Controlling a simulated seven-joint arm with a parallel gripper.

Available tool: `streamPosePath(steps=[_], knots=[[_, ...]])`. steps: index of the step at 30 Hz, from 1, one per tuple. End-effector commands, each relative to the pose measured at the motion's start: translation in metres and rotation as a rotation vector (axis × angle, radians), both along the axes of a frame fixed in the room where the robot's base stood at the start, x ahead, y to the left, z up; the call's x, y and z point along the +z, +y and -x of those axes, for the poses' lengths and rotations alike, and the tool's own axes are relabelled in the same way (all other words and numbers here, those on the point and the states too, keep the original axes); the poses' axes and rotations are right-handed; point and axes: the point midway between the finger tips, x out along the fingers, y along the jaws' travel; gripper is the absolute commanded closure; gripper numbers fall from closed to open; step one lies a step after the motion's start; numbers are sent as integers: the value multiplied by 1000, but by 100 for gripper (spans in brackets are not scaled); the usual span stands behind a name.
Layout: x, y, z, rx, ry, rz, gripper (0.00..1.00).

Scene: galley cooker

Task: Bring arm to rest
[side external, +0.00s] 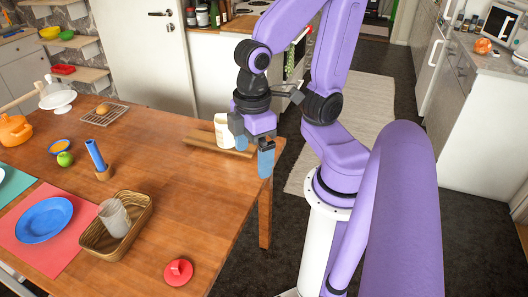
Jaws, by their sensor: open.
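My gripper (251,150) is in the side external view, pointing down at the far right edge of the wooden table. Its two blue-tipped fingers are apart, so it is open. A white mug-like container (222,132) stands just left of the fingers, partly hidden by the gripper. A wooden board (205,146) lies beside and below it at the table's edge. I cannot tell whether a finger touches the container.
A wicker basket (88,236) holds a pale cup (114,218). A red lid-like disc (178,271) lies near the front edge. A blue plate (43,219), green apple (65,159), blue cylinder (95,154) and wire rack (104,115) stand left. The table's middle right is clear.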

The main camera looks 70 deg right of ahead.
Motion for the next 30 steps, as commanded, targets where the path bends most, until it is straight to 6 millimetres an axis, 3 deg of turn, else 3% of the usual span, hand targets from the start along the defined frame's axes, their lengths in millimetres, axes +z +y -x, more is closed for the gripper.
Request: streamPosePath(steps=[3,7,30], knots=[[1,0,17,137,-4,-2,6],[1,-1,25,198,-4,-1,6],[1,-1,25,200,-4,-1,6]])
